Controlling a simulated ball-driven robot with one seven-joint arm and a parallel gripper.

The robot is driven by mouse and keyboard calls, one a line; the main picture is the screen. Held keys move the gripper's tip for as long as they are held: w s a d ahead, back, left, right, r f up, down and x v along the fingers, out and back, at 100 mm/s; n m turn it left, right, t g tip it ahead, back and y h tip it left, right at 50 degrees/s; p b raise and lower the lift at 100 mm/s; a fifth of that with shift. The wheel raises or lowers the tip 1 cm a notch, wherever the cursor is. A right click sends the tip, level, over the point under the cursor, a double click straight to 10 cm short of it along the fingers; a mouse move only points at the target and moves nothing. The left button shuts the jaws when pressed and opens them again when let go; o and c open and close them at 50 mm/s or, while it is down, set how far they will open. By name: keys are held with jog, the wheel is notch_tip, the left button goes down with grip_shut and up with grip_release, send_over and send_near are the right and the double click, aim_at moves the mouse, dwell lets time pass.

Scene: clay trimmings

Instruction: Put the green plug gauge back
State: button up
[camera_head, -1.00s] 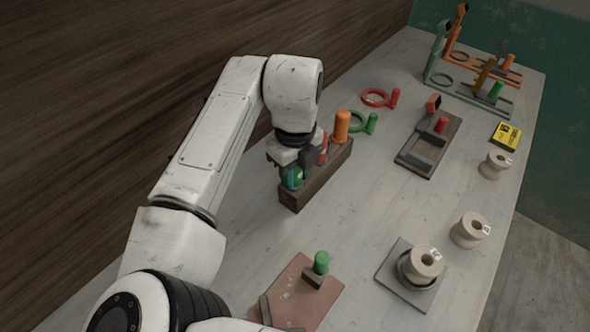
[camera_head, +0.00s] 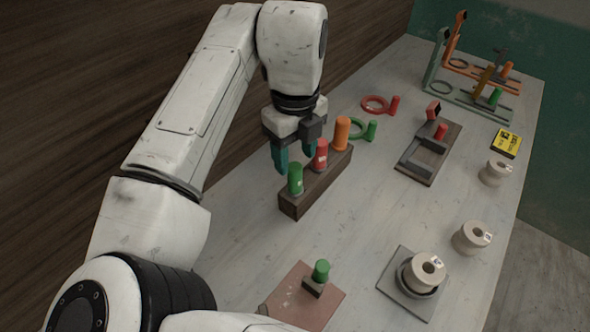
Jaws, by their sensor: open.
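The green plug gauge (camera_head: 295,179) stands upright at the near end of the dark wooden block (camera_head: 318,190). A red plug (camera_head: 320,155) and an orange plug (camera_head: 342,133) stand in the same block behind it. My gripper (camera_head: 293,158) is open and empty, with teal fingertips. It hangs above the block, a little behind and above the green plug, close to the red one. I cannot tell whether a finger touches the red plug.
A pinkish board (camera_head: 300,297) with a green-knobbed piece (camera_head: 321,271) lies in front. Ring gauges, red (camera_head: 374,105) and green (camera_head: 357,129), lie behind the block. A dark fixture (camera_head: 430,155), white spools (camera_head: 472,238) and a yellow box (camera_head: 506,142) stand right. The table between is clear.

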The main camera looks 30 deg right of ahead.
jog(key=shift+r, duration=2.35)
